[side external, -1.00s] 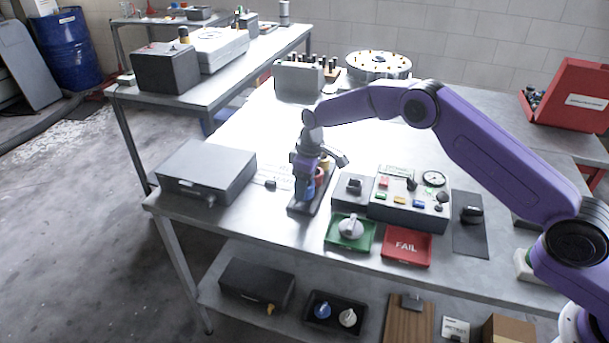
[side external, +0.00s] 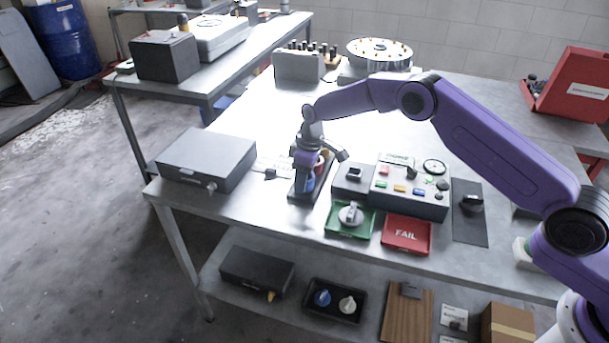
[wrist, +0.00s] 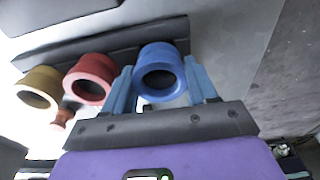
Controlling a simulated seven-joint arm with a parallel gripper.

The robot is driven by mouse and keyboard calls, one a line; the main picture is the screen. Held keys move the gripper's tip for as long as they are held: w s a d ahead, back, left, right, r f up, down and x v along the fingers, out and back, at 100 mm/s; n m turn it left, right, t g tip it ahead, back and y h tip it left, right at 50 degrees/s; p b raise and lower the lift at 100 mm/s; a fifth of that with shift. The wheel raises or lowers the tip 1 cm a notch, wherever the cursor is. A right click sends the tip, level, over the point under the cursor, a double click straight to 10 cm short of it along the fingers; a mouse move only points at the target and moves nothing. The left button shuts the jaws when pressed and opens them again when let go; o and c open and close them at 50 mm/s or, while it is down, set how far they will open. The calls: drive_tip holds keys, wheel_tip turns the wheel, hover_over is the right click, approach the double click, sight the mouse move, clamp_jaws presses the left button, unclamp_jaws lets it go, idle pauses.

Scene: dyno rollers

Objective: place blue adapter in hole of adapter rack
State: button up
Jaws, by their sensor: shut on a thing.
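The blue adapter (wrist: 160,72) is a thick blue ring at the right end of a row in the wrist view. My gripper (wrist: 163,85) has one finger on each side of it and is shut on it. The dark adapter rack (wrist: 110,44) runs behind the ring; whether the ring is fully seated in a hole cannot be told. A red adapter (wrist: 90,80) and a yellow adapter (wrist: 38,88) stand to its left on the rack. In the side view my gripper (side external: 304,183) points down over the rack's near end (side external: 297,197), and the blue adapter (side external: 309,184) shows only partly.
A grey box (side external: 206,158) stands left of the rack. A small black switch box (side external: 352,181), a control panel (side external: 410,187), a green tray (side external: 349,222) and a red FAIL tray (side external: 406,234) stand to the right. A small reddish-brown piece (wrist: 63,117) lies near the red adapter.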

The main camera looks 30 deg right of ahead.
drive_tip(key=shift+f, duration=0.3)
drive_tip(key=o, duration=1.2)
drive_tip(key=shift+c, duration=0.2)
wheel_tip(320, 180, up, 16)
drive_tip(key=s+d, duration=0.1)
drive_tip(key=s+a+r+n, duration=0.1)
drive_tip(key=s+r, duration=0.4)
drive_tip(key=s, duration=0.6)
drive_tip(key=s+d+n, duration=0.1)
drive_tip(key=s+d, duration=0.4)
drive_tip(key=s, duration=0.7)
drive_tip(key=s+d+f, duration=0.1)
drive_tip(key=s+d, duration=0.5)
drive_tip(key=s, duration=0.5)
drive_tip(key=s+d+n, duration=0.1)
drive_tip(key=s+d, duration=0.4)
drive_tip(key=s, duration=0.7)
drive_tip(key=shift+s+d+f+n+g+h, duration=0.15)
drive_tip(key=shift+s+f+n+g+h, duration=0.15)
drive_tip(key=shift+s+g, duration=0.1)
